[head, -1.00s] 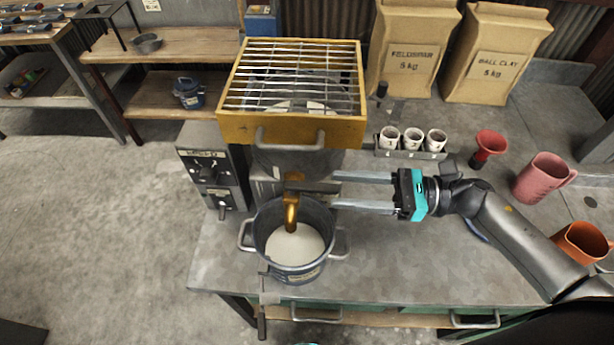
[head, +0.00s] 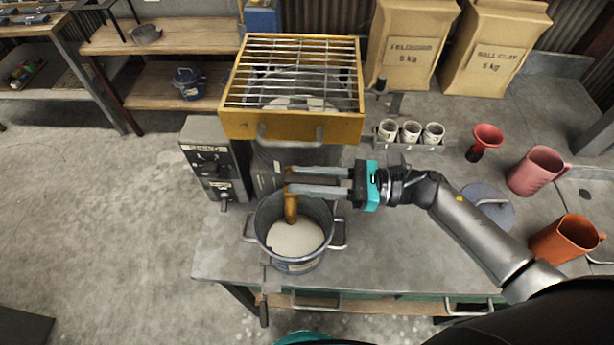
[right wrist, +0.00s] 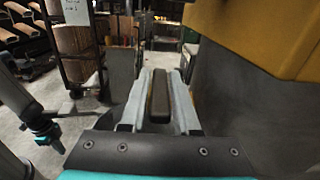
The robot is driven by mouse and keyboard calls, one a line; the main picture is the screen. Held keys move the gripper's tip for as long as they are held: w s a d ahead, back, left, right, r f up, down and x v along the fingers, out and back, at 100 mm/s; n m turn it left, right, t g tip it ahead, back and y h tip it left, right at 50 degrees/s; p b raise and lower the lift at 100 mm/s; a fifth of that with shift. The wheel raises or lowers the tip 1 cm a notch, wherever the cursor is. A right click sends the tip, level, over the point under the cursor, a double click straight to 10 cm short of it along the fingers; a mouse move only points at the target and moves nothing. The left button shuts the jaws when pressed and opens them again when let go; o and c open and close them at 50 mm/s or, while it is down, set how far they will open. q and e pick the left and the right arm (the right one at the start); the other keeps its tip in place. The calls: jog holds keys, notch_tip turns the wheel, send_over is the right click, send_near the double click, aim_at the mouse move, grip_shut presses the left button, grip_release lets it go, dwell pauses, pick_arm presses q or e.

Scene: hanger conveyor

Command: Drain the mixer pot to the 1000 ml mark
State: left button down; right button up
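The mixer pot (head: 285,160) stands under a yellow box with a wire grid (head: 292,85); its inside is mostly hidden. A brass spout (head: 291,208) points down from it over a dark two-handled pot (head: 262,232) holding pale liquid (head: 296,238). No volume mark is readable. My right gripper (head: 289,180) is at the spout's top; in the right wrist view its fingers (right wrist: 161,80) lie along both sides of a dark lever (right wrist: 159,98), apparently gripping it. Part of my left gripper's teal housing (right wrist: 50,136) shows at left in the right wrist view; its fingers are unclear.
A control box (head: 212,165) stands left of the mixer. Numbered cups (head: 410,132), a red funnel (head: 486,140), a pink jug (head: 536,172), an orange jug (head: 562,240) and a round lid (head: 488,205) are to the right. Paper sacks (head: 412,45) stand behind.

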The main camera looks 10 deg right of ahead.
grip_shut()
dwell(1.0)
